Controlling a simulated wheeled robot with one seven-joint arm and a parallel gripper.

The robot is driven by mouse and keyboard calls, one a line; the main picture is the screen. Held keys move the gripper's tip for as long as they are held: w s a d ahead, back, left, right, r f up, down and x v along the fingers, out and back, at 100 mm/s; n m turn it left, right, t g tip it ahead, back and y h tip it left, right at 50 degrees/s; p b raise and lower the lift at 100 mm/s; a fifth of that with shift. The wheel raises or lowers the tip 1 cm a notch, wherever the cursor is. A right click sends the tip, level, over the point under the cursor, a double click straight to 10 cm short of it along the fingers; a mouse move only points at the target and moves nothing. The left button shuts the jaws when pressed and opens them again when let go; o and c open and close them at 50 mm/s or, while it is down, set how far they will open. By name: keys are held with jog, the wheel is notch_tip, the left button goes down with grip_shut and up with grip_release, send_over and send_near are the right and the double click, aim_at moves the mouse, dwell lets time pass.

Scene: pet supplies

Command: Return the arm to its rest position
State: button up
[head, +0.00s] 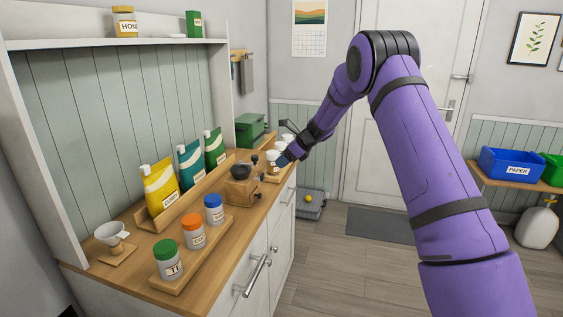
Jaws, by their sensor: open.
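My purple arm (430,150) rises from the lower right, bends at a dark elbow joint and reaches forward and left. My gripper (285,147) is at the far end of the wooden counter (225,225), open, close to some small white cups (272,157). The gripper is small in this view and its dark wrist covers part of that area. I cannot tell whether a finger touches a cup. No object shows lifted in the gripper.
Labelled jars stand on a wooden tray at the counter front, including one with a green lid (168,259). A green box (250,128) stands behind the cups.

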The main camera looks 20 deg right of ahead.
jog(key=shift+r, duration=0.1)
jog(key=s+a+r+n+g+h, duration=0.1)
jog(key=s+a+r+n, duration=0.1)
jog(key=s+r+n, duration=0.7)
jog(key=s+a+r+n+h, duration=0.1)
jog(key=s+a+r+n, duration=0.15)
jog(key=s+r, duration=1.15)
jog(key=s+d+f+n+h, duration=0.1)
jog(key=s+n, duration=0.6)
jog(key=s, duration=0.9)
jog(key=s+d+f+n+t+h, duration=0.1)
jog(key=s+n+h, duration=0.3)
jog(key=s, duration=1.3)
jog(key=d+n, duration=0.1)
jog(key=n, duration=0.1)
jog(key=shift+s+n, duration=0.2)
jog(key=shift+n, duration=0.15)
